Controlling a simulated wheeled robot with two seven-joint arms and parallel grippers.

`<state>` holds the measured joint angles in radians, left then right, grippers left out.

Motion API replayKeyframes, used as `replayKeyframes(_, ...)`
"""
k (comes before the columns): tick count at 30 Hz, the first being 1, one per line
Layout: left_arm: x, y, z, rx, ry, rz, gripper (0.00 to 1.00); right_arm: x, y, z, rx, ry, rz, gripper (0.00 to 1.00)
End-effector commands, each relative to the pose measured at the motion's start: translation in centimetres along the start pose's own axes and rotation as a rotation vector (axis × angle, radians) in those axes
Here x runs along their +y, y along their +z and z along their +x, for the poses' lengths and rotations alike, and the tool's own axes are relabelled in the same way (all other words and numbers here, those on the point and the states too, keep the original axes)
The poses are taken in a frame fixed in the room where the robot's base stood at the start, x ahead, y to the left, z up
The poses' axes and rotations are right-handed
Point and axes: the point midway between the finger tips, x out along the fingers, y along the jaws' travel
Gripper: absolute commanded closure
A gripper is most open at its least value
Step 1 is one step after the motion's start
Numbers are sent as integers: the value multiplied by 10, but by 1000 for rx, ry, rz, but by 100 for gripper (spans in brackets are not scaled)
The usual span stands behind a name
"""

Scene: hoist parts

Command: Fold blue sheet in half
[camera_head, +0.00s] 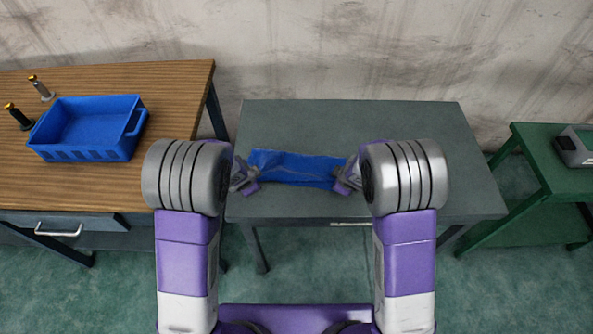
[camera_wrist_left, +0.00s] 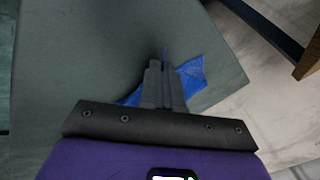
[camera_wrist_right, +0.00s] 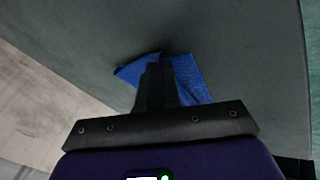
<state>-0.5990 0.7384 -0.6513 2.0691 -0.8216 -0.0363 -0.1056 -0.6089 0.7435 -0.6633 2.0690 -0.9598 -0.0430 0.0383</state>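The blue sheet (camera_head: 295,168) is a wrinkled, narrow band on the grey table (camera_head: 350,120), stretched between my two grippers. My left gripper (camera_head: 246,176) is at its left end, and my right gripper (camera_head: 344,176) is at its right end. In the left wrist view the fingers (camera_wrist_left: 160,66) are together, with the sheet (camera_wrist_left: 191,77) showing on both sides of them. In the right wrist view the fingers (camera_wrist_right: 160,60) are also together, with the sheet (camera_wrist_right: 190,82) around them. Both look shut on its edge; the fingertips hide the exact contact. My forearms cover parts of the table.
A wooden table (camera_head: 180,85) on the left bears a blue crate (camera_head: 130,145) and two small posts. A green table (camera_head: 535,150) with a grey device (camera_head: 578,147) stands on the right. The grey table is bare behind and right of the sheet.

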Motion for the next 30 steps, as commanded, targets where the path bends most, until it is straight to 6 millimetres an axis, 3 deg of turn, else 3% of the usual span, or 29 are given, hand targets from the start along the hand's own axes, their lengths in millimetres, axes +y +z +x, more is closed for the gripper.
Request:
replayKeyframes(5, -1, 4, 0, -8, -1, -4, 100, 1, 4, 0, -9, 2, 4, 100)
replayKeyframes(6, -1, 4, 0, -8, -1, -4, 91, 1, 4, 0, -9, 2, 4, 91)
replayKeyframes(14, 0, 2, 0, -4, 0, -2, 53, 0, 2, 0, -5, 0, 2, 53)
replayKeyframes(22, 1, 0, -4, -2, 3, -1, 53, 0, 0, -4, -1, -2, 1, 53)
replayKeyframes(30, -1, -2, -45, 2, 0, 0, 53, 2, -1, -45, 0, 0, 1, 53)
